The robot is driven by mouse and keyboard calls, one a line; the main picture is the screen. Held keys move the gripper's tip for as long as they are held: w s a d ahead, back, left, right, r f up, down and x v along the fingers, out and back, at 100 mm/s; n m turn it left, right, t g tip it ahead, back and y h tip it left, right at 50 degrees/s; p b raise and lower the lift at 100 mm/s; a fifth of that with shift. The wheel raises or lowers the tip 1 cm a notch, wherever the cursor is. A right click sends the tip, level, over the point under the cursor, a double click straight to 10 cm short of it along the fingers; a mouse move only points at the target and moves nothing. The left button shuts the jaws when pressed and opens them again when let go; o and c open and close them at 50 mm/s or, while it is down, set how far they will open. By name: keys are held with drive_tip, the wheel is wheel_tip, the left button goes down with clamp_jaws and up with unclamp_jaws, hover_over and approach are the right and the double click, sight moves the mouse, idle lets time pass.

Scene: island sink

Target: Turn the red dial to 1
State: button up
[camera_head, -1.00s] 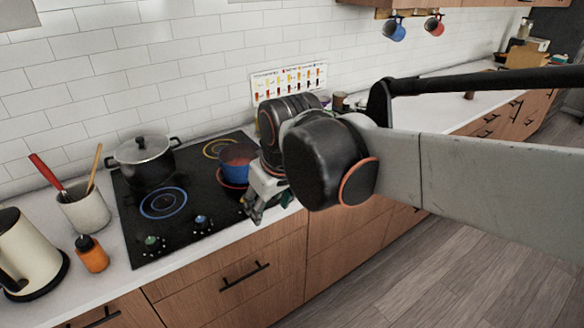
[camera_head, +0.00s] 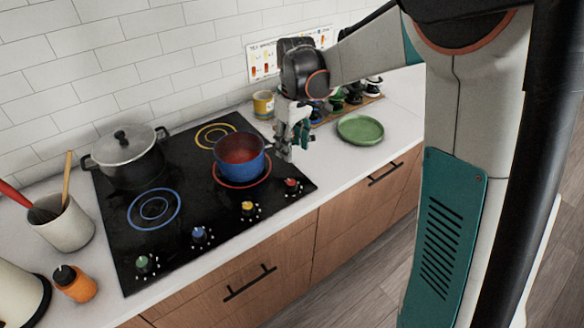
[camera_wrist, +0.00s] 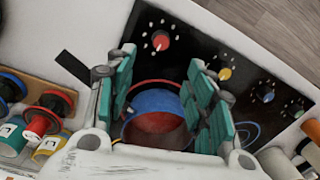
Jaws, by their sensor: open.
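The red dial (camera_head: 291,184) sits at the right end of the row of dials on the black cooktop (camera_head: 118,238). In the wrist view the red dial (camera_wrist: 160,41) shows with white marks around it, beyond and above the fingertips. My gripper (camera_head: 284,156) is above the counter and cooktop edge, to the right of the blue pot, pointing down. In the wrist view my gripper (camera_wrist: 165,75) is open with teal finger pads apart and nothing held between them. It is apart from the red dial. The dial's pointer setting is too small to read surely.
A blue pot with red inside (camera_head: 240,158) stands on the red-ringed burner close to my gripper. Yellow (camera_head: 248,208), blue (camera_head: 199,235) and green (camera_head: 145,263) dials line the front. A lidded pot (camera_head: 125,155) stands at the back left. A green plate (camera_head: 360,129) lies right.

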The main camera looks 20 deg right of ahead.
sight(291, 182)
drive_tip(key=f+b, duration=0.1)
drive_tip(key=f, duration=0.3)
drive_tip(key=f+b, duration=0.1)
drive_tip(key=f, duration=0.4)
drive_tip(key=f+b, duration=0.1)
drive_tip(key=f, duration=0.3)
drive_tip(key=shift+s+a+f+b, duration=0.2)
drive_tip(key=shift+a+f+b, duration=0.1)
drive_tip(key=shift+b, duration=0.1)
drive_tip(key=shift+r, duration=0.1)
drive_tip(key=shift+c, duration=0.6)
drive_tip(key=c, duration=1)
